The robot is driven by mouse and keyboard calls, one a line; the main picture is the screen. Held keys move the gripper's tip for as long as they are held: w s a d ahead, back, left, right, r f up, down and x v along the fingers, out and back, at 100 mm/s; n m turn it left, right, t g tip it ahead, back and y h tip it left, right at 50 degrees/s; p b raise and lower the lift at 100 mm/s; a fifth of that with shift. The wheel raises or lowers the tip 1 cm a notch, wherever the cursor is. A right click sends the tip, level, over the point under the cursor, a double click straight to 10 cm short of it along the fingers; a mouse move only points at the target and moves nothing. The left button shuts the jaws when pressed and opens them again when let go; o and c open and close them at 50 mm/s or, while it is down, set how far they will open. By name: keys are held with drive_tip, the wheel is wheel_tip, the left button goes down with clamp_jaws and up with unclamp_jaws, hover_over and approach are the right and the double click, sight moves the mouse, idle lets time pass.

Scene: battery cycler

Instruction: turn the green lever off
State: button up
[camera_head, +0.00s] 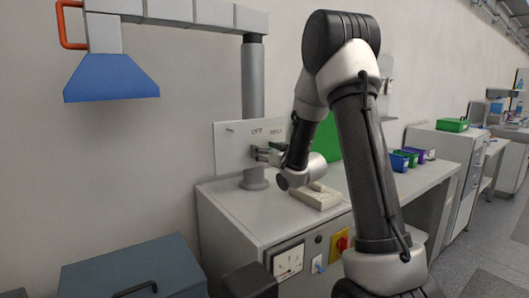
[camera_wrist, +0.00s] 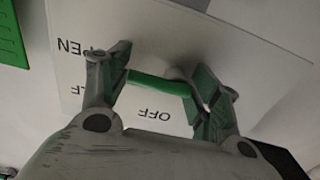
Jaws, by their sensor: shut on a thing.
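The green lever (camera_wrist: 160,84) lies between the two fingers of my gripper (camera_wrist: 162,82) in the wrist view. It runs nearly level across the picture, and my gripper is shut on it. The white panel (camera_wrist: 185,42) behind it carries upside-down lettering: "OFF" just below the lever, part of "OPEN" at the left, and a partly hidden word ending in "LF". In the head view my gripper (camera_head: 264,154) is at the face of the white panel (camera_head: 229,151), by the grey duct post. The lever cannot be made out there.
The grey vertical duct (camera_head: 253,85) stands by the panel, with a blue hood (camera_head: 110,78) at the upper left. A beige block (camera_head: 318,199) lies on the cabinet top below my arm. Blue and green bins (camera_head: 411,157) stand on the bench to the right.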

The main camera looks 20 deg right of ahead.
drive_tip(key=shift+n, duration=0.3)
drive_tip(key=n, duration=0.3)
drive_tip(key=shift+a+r+n, duration=0.1)
drive_tip(key=shift+r+n, duration=0.25)
drive_tip(key=shift+n, duration=0.05)
drive_tip(key=n, duration=0.4)
drive_tip(key=shift+s+a+r+n, duration=0.1)
drive_tip(key=shift+a+r+n, duration=0.1)
drive_tip(key=shift+r+n, duration=0.1)
drive_tip(key=n, duration=0.4)
drive_tip(key=shift+a+r, duration=0.2)
drive_tip(key=shift+a, duration=0.1)
drive_tip(key=shift+s+a+n, duration=0.1)
drive_tip(key=shift+a+n, duration=0.1)
drive_tip(key=shift+n, duration=1.05)
drive_tip(key=shift+a+n, duration=0.15)
drive_tip(key=shift+n, duration=1.1)
drive_tip(key=o, duration=1.1)
drive_tip(key=shift+s+r, duration=0.1)
